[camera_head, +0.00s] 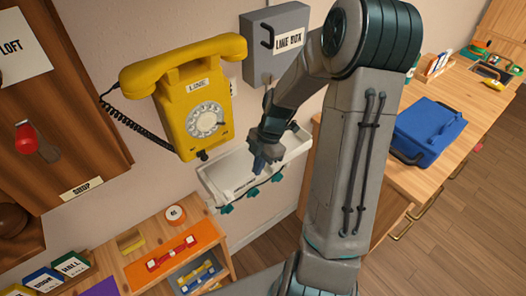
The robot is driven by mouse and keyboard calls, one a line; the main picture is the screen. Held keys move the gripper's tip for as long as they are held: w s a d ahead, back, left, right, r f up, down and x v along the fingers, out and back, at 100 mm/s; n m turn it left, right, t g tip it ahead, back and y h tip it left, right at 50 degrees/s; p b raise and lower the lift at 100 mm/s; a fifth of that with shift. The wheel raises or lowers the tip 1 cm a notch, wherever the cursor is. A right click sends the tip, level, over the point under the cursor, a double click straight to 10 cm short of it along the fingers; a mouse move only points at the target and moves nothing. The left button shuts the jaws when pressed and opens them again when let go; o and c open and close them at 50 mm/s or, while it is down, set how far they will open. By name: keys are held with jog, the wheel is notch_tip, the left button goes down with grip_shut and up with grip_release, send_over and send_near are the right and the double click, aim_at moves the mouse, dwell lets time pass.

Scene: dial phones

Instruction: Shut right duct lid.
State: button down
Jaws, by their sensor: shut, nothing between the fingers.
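A long white trough (222,176), which looks like the duct, is fixed low on the wall below the yellow phone. Its upper side shows a pale recessed interior, and several teal clips (253,191) line its front edge. My gripper (259,168) points down over the right half of the trough, with its blue fingertips shut and empty. I cannot tell whether the fingertips touch it. My gripper and arm hide part of the trough's right half. I cannot clearly make out a separate right lid or its angle.
The yellow phone (193,98) and grey line box (277,43) hang above the trough. A wooden desk (117,258) with an orange panel (166,249) stands below left. A blue case (428,130) sits on the right counter (456,90). Floor shows at lower right.

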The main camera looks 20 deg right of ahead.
aim_at(268, 172)
jog(key=shift+w+d+f+p, duration=0.15)
jog(key=shift+d+f+p, duration=0.05)
jog(key=shift+d, duration=0.4)
jog(key=shift+w+d+f+p, duration=0.15)
jog(key=shift+d+f, duration=0.1)
jog(key=shift+d, duration=0.3)
jog(key=shift+w+d+f+p, duration=0.15)
jog(key=shift+d+f+p, duration=0.05)
jog(key=shift+d, duration=0.4)
